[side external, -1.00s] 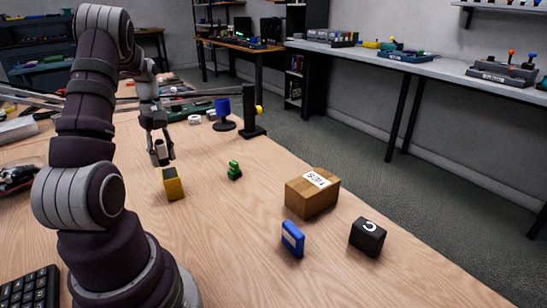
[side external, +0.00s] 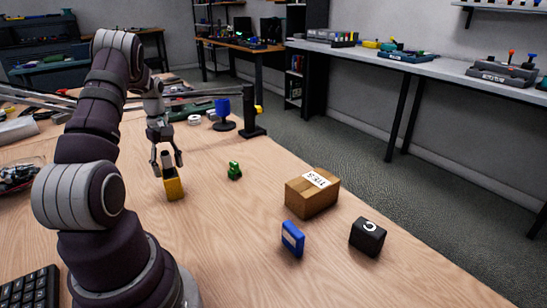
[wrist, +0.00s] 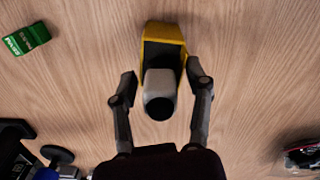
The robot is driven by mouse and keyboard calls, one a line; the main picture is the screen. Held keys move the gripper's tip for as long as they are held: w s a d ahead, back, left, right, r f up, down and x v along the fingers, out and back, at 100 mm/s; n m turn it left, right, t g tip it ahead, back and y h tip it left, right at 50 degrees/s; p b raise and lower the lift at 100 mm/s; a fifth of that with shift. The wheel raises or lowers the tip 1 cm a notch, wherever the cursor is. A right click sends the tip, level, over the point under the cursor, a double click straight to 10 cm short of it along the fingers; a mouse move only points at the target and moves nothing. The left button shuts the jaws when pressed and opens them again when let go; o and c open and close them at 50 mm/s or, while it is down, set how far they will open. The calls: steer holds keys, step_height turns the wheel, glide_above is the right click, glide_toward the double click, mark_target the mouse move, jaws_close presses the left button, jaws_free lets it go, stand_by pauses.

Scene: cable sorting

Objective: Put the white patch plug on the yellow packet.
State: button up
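The yellow packet (side external: 174,188) stands on the wooden table in front of my arm, and its dark top faces up. In the wrist view the yellow packet (wrist: 170,31) is at top centre, partly covered by the white patch plug (wrist: 160,82). The plug looks pale grey with a black end and lies between my fingers, over the packet's near part. My gripper (side external: 168,163) is just above the packet. Whether the plug touches the packet is hard to tell.
A green block (side external: 234,171) stands to the right of the packet. Farther right are a cardboard box (side external: 312,193), a blue box (side external: 292,239) and a black cube (side external: 368,237). A blue cup-like item (side external: 223,114) stands behind. Table between them is clear.

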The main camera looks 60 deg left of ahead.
mark_target(164, 151)
step_height(164, 151, up, 12)
steer(key=shift+f, duration=0.1)
steer(key=w+d+r+m+t, duration=0.1)
steer(key=w+d+r+m, duration=0.1)
steer(key=w+d+m, duration=0.3)
steer(key=d+r+m+t+y, duration=0.1)
steer(key=d+r+m, duration=0.15)
steer(key=d, duration=0.55)
steer(key=w+d+r+m+t, duration=0.1)
steer(key=w+d+r+m, duration=0.1)
steer(key=w+d+m, duration=0.3)
steer(key=s+d+f+m+t, duration=0.1)
steer(key=s+d+f+m, duration=0.1)
steer(key=s+d+m, duration=0.1)
steer(key=s+d+f+m+t+h, duration=0.1)
steer(key=s+d+m, duration=0.2)
steer(key=d+m, duration=0.2)
steer(key=d, duration=0.3)
steer(key=shift+s+d+f+t, duration=0.2)
steer(key=shift+s+f+t, duration=0.1)
steer(key=shift+s+f, duration=0.05)
